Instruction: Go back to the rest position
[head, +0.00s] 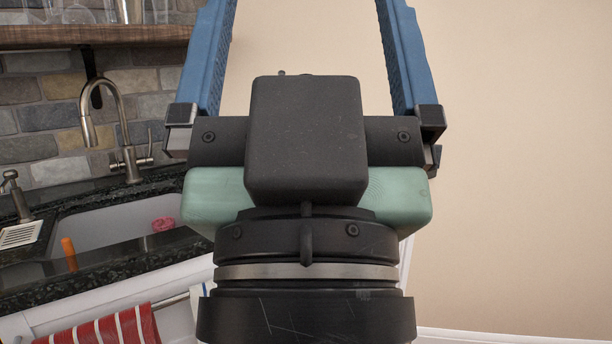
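My gripper (306,22) fills the middle of the head view, raised and pointing up. Its two blue fingers stand wide apart, one on each side of the black palm block. Nothing shows between them except bare wall. The fingertips run out of the top of the picture, so their ends are hidden.
A dark stone counter (110,262) with a sink (105,222) and metal faucet (124,125) stands at left. A pink item (163,224) and an orange item (68,250) show at the sink. A shelf (100,35) holds glasses. A red striped towel (105,328) hangs below. Plain wall fills the right.

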